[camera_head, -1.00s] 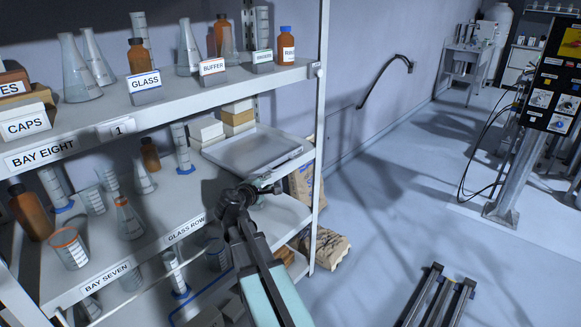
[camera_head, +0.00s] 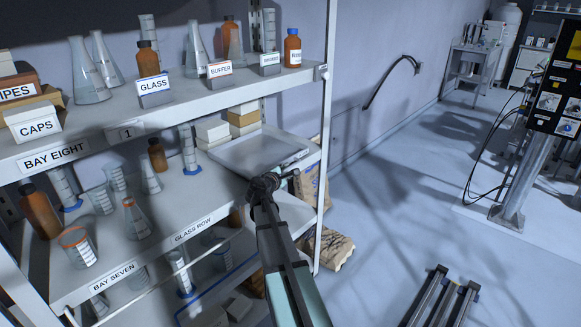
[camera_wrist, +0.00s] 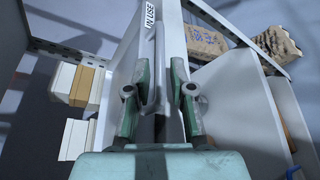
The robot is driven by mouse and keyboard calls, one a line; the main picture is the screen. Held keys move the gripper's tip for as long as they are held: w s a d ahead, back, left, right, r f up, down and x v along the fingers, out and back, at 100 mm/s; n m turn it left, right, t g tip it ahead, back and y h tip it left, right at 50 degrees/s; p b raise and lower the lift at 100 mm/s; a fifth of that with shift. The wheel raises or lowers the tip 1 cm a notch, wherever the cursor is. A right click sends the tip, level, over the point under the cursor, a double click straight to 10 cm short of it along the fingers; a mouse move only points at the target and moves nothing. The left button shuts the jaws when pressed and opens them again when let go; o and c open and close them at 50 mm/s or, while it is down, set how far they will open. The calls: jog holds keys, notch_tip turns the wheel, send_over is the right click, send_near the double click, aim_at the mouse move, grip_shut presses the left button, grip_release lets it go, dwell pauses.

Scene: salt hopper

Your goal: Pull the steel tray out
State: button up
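The steel tray (camera_head: 252,152) is a shallow grey tray lying on the middle shelf, at its right end. My gripper (camera_head: 288,178) is at the tray's front edge, near the right shelf post. In the wrist view, my gripper (camera_wrist: 161,68) has its two green fingers apart, one on each side of a thin grey bar (camera_wrist: 159,45) along the tray's front. A gap shows beside the bar, and I see no clear contact. An "IN USE" label (camera_wrist: 150,14) is near the bar's far end. The wrist body hides the bar's near end.
Small boxes (camera_head: 244,118) stand behind the tray. Flasks and bottles crowd the shelves to the left, including a tilted brown bottle (camera_head: 40,212). The right shelf post (camera_head: 325,130) is close to my gripper. Sacks (camera_head: 335,248) lie below. Open floor is to the right.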

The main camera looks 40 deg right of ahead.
aim_at(289, 168)
jog(key=x, duration=0.5)
jog(key=shift+a, duration=0.1)
grip_shut()
